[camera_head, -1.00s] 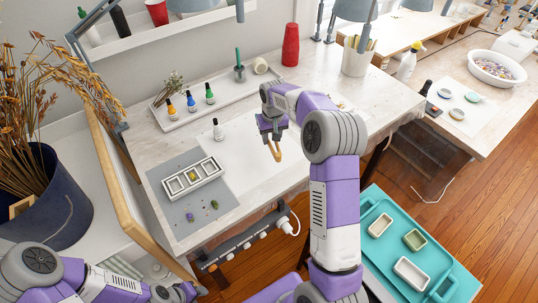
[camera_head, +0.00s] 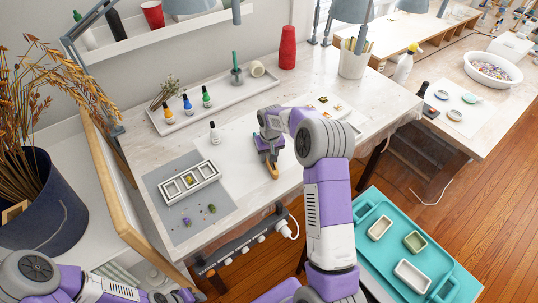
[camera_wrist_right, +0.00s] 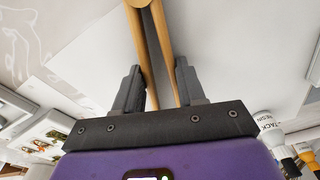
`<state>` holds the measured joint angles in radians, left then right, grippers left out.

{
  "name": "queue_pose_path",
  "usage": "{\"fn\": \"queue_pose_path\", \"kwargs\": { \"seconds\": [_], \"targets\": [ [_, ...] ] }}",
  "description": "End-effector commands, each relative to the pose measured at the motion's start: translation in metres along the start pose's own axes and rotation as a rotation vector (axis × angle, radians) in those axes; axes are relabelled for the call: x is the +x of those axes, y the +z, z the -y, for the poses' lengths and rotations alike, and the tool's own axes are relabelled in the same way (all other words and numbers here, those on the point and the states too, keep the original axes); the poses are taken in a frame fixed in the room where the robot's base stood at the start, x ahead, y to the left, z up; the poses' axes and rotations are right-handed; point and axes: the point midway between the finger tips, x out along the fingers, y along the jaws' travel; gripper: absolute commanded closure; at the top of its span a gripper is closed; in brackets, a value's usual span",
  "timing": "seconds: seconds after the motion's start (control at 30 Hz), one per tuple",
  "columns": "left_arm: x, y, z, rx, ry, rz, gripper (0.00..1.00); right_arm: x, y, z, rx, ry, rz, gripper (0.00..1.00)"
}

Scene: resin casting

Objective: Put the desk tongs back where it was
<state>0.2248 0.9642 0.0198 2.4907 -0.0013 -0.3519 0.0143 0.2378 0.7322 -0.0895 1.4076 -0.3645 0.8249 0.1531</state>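The wooden desk tongs (camera_head: 273,171) are in my right gripper (camera_head: 268,156), above or at the pale sheet near the table's front edge. In the right wrist view the two tong arms (camera_wrist_right: 166,45) run between the dark fingers of the right gripper (camera_wrist_right: 160,88), which close on them from both sides. The arms meet at a round joint at the top of that view. I cannot tell whether the tongs touch the table. My left gripper (camera_head: 187,295) is low at the bottom left edge of the head view, and its fingers are not clear.
A white mould tray (camera_head: 188,182) stands on a grey mat (camera_head: 178,222). A small white bottle (camera_head: 214,134) stands behind it. A long tray (camera_head: 222,103) holds coloured bottles. A red cup stack (camera_head: 287,48) stands at the back. A teal tray (camera_head: 380,262) is at right.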

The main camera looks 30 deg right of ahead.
Motion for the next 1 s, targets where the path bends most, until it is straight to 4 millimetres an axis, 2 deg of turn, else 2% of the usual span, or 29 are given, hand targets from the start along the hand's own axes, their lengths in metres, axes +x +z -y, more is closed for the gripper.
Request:
{"fn": "queue_pose_path", "kwargs": {
  "seconds": [0.03,0.17,0.2,0.47,0.57,0.67,1.0],
  "targets": [
    [0.001,0.0,0.0,0.0,0.0,0.0,0.57,0.002,0.0,0.0,0.0,0.0,0.0,0.57],
    [0.001,0.0,0.0,0.0,0.0,0.0,0.57,0.001,0.0,0.0,0.0,0.0,0.0,0.37],
    [0.001,0.0,0.0,0.0,0.0,0.0,0.57,0.001,0.0,0.0,0.0,0.0,0.001,0.35],
    [0.0,0.0,0.0,0.0,0.0,0.0,0.57,0.0,0.0,0.0,0.0,0.0,0.001,0.35],
    [-0.003,0.0,-0.001,0.0,0.0,0.0,0.57,-0.006,-0.001,0.0,0.0,0.0,-0.001,0.35],
    [-0.004,0.0,-0.002,0.0,0.0,0.0,0.57,-0.021,-0.001,0.0,0.0,0.0,-0.004,0.35],
    [-0.012,0.001,-0.004,0.0,0.0,0.0,0.57,-0.093,-0.001,0.0,0.0,0.0,-0.003,0.35]
  ]
}}
